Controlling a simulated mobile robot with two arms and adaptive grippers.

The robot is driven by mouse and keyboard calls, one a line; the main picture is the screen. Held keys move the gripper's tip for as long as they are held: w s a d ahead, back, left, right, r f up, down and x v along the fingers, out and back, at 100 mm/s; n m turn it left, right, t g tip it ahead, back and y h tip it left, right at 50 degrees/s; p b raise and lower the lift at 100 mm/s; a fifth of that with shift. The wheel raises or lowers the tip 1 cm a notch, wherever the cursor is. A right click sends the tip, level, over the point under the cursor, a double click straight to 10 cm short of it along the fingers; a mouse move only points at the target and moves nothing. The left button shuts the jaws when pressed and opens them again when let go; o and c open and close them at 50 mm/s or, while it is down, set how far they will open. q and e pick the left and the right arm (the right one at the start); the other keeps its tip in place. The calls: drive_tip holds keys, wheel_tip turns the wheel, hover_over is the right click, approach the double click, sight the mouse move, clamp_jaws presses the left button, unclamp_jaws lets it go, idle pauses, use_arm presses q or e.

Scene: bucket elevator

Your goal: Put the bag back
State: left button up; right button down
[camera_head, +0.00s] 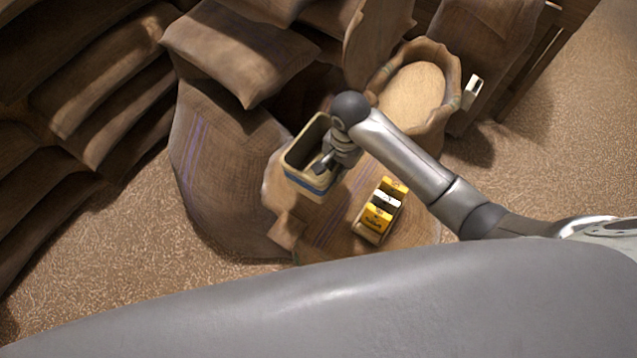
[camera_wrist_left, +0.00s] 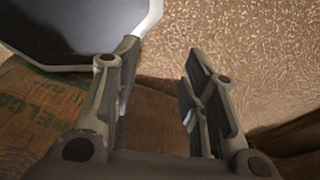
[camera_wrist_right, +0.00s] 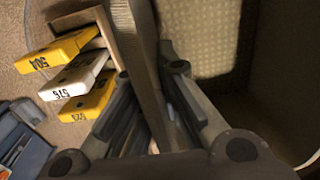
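My right gripper (camera_head: 328,162) is at the near right rim of an open-topped tin container (camera_head: 303,158) with a blue band. In the right wrist view, my right gripper (camera_wrist_right: 148,72) has its fingers on both sides of a thin container wall (camera_wrist_right: 148,25) and looks closed on it. My left gripper (camera_wrist_left: 158,72) shows only in its own wrist view, with fingers apart and nothing between them. Several sacks are in view: an open grain-filled sack (camera_head: 454,72), a full sack (camera_head: 215,165) and a sack lying on the pile (camera_head: 235,55). Which is the task's bag is unclear.
A small box (camera_head: 368,232) holds yellow and white numbered pieces beside the tin. Stacked sacks (camera_head: 90,80) fill the left side. A white object (camera_head: 472,92) is by the grain sack. Rough floor (camera_head: 560,130) is clear at right.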

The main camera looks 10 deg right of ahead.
drive_tip(key=shift+w+f, duration=0.25)
drive_tip(key=shift+f, duration=0.75)
wheel_tip(320, 180, down, 5)
drive_tip(key=shift+r, duration=0.1)
wheel_tip(320, 180, down, 3)
drive_tip(key=shift+f, duration=0.8)
drive_tip(key=c, duration=1.6)
unclamp_jaws()
drive_tip(key=shift+c, duration=0.2)
use_arm(q)
drive_tip(key=shift+w+d+f, duration=0.1)
drive_tip(key=shift+w+f, duration=0.1)
drive_tip(key=shift+f, duration=0.1)
use_arm(e)
drive_tip(key=shift+r, duration=0.1)
